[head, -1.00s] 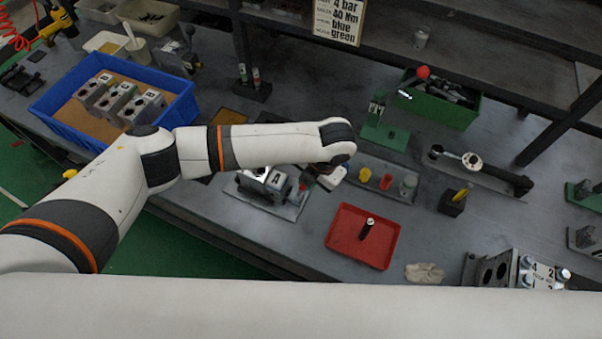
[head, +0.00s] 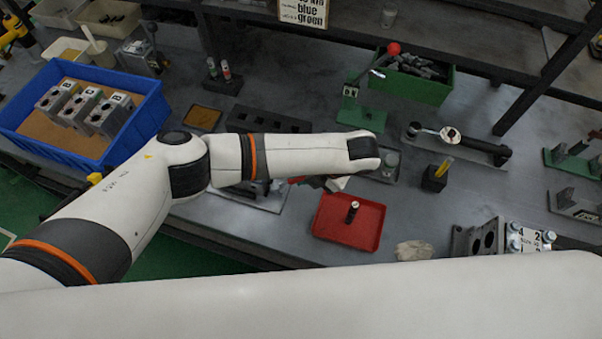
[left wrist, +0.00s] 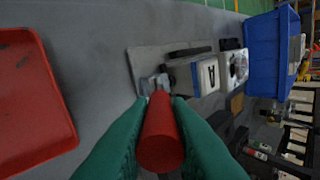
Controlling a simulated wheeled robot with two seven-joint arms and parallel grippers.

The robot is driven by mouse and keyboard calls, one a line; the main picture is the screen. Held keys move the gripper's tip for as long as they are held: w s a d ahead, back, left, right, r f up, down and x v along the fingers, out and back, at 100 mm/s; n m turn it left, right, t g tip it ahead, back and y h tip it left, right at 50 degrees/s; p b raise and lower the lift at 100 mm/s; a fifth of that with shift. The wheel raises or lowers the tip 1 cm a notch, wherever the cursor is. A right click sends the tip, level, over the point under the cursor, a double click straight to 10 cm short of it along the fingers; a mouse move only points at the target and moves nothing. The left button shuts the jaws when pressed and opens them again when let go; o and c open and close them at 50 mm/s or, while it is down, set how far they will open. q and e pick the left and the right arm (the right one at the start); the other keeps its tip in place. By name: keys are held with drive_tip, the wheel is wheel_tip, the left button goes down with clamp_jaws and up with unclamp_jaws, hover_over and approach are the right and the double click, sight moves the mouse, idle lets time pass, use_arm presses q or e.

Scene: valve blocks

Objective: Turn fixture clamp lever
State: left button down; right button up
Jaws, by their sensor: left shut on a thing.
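In the left wrist view, the green fingers of my left gripper (left wrist: 160,125) are closed around the red lever handle (left wrist: 160,145). The handle's far end meets a small grey clamp part (left wrist: 152,84) at the edge of the fixture plate (left wrist: 147,60). A pale block marked A (left wrist: 208,75) sits on that plate. In the head view, my left forearm and wrist cover most of the fixture; a strip of the plate (head: 272,202) shows below the arm. A little red shows under the wrist there. My right gripper is not in view.
A red tray (head: 322,232) with a dark upright peg (head: 351,211) is close to the wrist. A blue crate (head: 135,130) holds several blocks at left. A green bin (head: 425,88), a torque wrench (head: 475,143) and a shelf post stand behind and right.

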use_arm(q)
drive_tip(key=c, duration=1.3)
unclamp_jaws()
drive_tip(key=shift+c, duration=0.2)
drive_tip(key=shift+d, duration=0.1)
drive_tip(key=b+v, duration=0.1)
drive_tip(key=v, duration=1.1)
